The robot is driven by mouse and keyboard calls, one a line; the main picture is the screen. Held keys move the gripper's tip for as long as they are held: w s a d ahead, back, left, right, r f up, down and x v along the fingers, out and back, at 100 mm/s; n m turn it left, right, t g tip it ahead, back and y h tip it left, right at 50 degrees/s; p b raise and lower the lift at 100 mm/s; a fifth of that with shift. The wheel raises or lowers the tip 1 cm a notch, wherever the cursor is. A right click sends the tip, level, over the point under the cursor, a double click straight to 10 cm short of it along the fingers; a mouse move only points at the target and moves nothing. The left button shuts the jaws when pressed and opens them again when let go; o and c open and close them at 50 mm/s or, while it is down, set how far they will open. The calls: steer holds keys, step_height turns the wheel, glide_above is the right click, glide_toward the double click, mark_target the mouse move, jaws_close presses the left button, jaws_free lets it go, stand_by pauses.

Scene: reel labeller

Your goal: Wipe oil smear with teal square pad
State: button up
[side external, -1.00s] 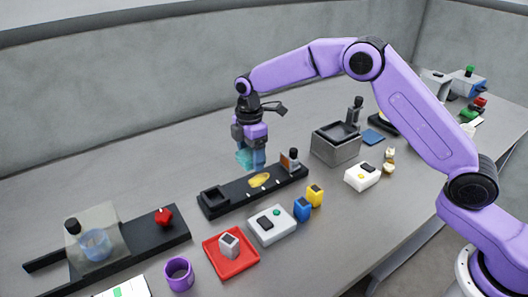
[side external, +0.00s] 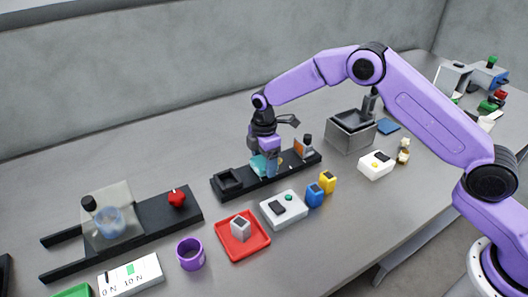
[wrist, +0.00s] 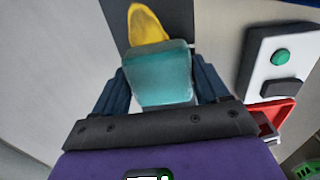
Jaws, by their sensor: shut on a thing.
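The teal square pad (wrist: 162,72) is held between my gripper's two dark blue fingers. It also shows in the side view (side external: 259,165), low over the black tray-like base (side external: 222,187). My gripper (side external: 268,172) is shut on the pad and points down at the middle of the base. The yellow oil smear (wrist: 146,24) shows just beyond the pad's far edge in the wrist view, its near end covered by the pad. In the side view my gripper mostly hides the smear. I cannot tell whether the pad touches the base.
A white box with a green button (side external: 284,208), a blue block (side external: 315,195) and a yellow block (side external: 327,181) stand just in front of the base. An orange-faced piece and black knob (side external: 304,147) rise at its right end. A red tray (side external: 243,248) is nearer.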

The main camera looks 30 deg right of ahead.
mark_target(287, 160)
steer(key=shift+d, duration=0.6)
steer(key=shift+c, duration=0.4)
steer(key=shift+d, duration=3.35)
steer(key=shift+a, duration=4)
steer(key=shift+r, duration=4.15)
